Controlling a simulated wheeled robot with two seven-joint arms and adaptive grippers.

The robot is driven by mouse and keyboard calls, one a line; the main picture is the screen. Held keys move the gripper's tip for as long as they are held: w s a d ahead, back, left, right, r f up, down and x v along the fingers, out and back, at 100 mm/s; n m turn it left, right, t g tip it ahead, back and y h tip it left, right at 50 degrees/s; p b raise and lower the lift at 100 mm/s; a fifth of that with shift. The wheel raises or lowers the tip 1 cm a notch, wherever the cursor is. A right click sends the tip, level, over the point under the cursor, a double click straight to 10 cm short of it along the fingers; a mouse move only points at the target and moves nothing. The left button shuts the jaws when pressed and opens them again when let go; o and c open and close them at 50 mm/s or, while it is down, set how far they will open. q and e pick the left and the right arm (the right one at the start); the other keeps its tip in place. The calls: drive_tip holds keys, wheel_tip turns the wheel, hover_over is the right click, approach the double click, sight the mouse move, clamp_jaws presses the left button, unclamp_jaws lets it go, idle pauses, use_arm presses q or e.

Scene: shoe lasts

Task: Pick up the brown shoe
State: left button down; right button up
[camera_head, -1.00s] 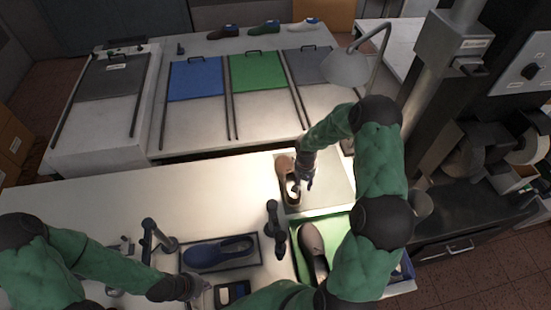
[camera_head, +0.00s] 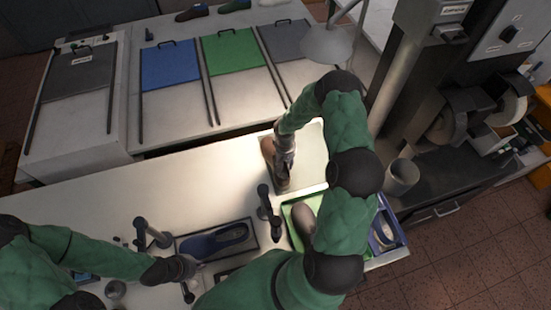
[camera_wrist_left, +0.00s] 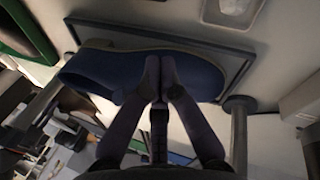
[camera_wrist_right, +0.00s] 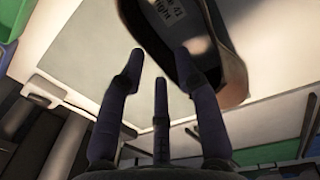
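A brown shoe (camera_head: 268,148) lies on the pale panel at the right end of the near table. Its dark opening and a white label inside show in the right wrist view (camera_wrist_right: 226,75). My right gripper (camera_head: 284,158) is over the shoe and hides part of it. In the right wrist view (camera_wrist_right: 159,55) its fingers are apart, with one fingertip overlapping the shoe's edge; contact cannot be told. My left gripper (camera_wrist_left: 160,75) has its fingertips together in front of a blue shoe (camera_wrist_left: 100,75), with nothing visible between them.
The blue shoe lies in a dark tray (camera_head: 257,246). A taupe shoe (camera_head: 303,222) is in a green tray (camera_head: 288,212), partly behind my right arm. A lamp (camera_head: 327,45) overhangs the back right. Small dark stands (camera_head: 265,203) rise beside the trays.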

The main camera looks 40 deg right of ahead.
drive_tip(key=shift+w+d+f+p, duration=0.1)
drive_tip(key=shift+f+p, duration=0.15)
drive_tip(key=shift+f, duration=0.85)
drive_tip(key=shift+w+d+f+p, duration=0.1)
drive_tip(key=shift+f+p, duration=0.1)
drive_tip(key=shift+f, duration=0.9)
clamp_jaws()
